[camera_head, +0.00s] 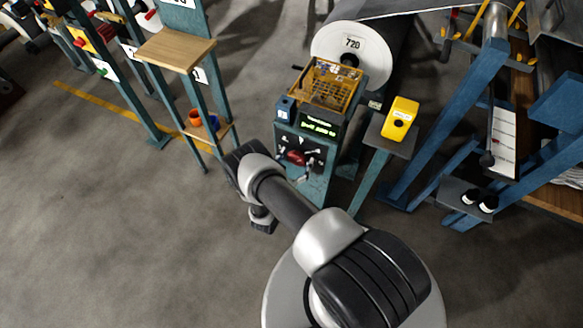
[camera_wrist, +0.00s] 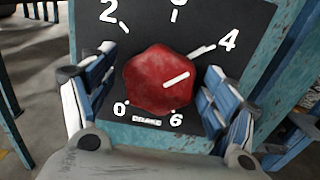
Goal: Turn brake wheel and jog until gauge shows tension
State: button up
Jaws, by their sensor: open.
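The red brake wheel (camera_wrist: 160,80) fills the middle of the wrist view, on a dark dial plate (camera_wrist: 150,25) numbered from 0 to 6. Its white pointer line points right and slightly up, roughly toward the 4. My gripper (camera_wrist: 158,84) is open, with one blue-padded finger on each side of the wheel; whether they touch it I cannot tell. In the head view the brake wheel (camera_head: 296,157) shows on the front of a teal stand. Above it a display (camera_head: 318,127) has green lettering too small to read. I cannot pick out a tension gauge or jog control for certain.
A grey roll marked 720 (camera_head: 352,55) stands behind the panel. A yellow box (camera_head: 400,118) sits on a stand to the right, near blue frame beams (camera_head: 440,125). A wooden-topped stand (camera_head: 176,50) is at left. Floor in the left foreground is clear.

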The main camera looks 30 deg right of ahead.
jog(key=v, duration=1.1)
jog(key=shift+s+a, duration=0.2)
jog(key=shift+r, duration=0.1)
jog(key=d+r+m+g+y, duration=0.15)
jog(key=r+m+g, duration=0.6)
jog(key=r, duration=0.75)
jog(key=d+r+m+g, duration=0.2)
jog(key=r+m+g, duration=0.5)
jog(key=r, duration=0.8)
jog(key=s+a+r+m+t+y, duration=0.4)
jog(key=s+r+m+y, duration=0.1)
jog(key=s+r, duration=0.4)
jog(key=s+a+r+m+t+y, duration=0.4)
jog(key=s+r+m+y, duration=0.2)
jog(key=s+r, duration=0.3)
jog(key=shift+a+r+y, duration=0.2)
jog(key=shift+r+y, duration=0.05)
jog(key=shift+y, duration=0.6)
